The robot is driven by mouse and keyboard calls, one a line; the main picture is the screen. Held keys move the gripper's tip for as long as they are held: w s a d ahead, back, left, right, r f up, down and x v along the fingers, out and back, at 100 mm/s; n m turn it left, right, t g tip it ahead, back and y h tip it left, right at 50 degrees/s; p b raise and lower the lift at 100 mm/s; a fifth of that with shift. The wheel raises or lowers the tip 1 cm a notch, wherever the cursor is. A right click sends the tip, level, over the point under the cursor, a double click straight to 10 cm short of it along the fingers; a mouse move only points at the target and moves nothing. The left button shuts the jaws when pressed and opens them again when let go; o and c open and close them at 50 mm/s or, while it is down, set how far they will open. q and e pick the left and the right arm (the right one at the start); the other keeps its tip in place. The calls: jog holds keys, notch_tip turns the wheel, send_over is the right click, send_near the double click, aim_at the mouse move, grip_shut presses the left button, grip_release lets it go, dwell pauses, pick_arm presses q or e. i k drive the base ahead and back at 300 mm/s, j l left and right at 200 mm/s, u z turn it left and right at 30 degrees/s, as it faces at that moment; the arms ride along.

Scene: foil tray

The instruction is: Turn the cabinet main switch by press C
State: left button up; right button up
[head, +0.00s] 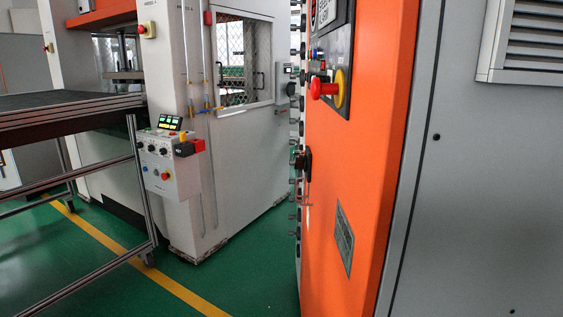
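An orange cabinet (345,200) stands right of centre, its front seen at a steep angle. A red knob on a yellow base (330,88) sticks out of its upper part. A black handle-like piece (303,162) projects lower down, with thin parts hanging below it. I cannot tell for sure which of these is the main switch, and no label "press C" is readable. Neither of my grippers is in view.
A grey cabinet side with a vent (525,40) fills the right. A white press (245,140) with a control box (165,160) stands at centre left. A metal-framed table (70,105) is at the left. Green floor (240,285) with a yellow line lies open between them.

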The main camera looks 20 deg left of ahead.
aim_at(300, 163)
jog(key=i+j, duration=0.1)
jog(key=j, duration=0.8)
jog(key=i+j, duration=0.15)
jog(key=j, duration=0.3)
jog(key=i+j+u, duration=0.15)
jog(key=j, duration=0.25)
jog(key=i+j+u, duration=0.15)
jog(key=j, duration=0.25)
jog(key=i, duration=0.05)
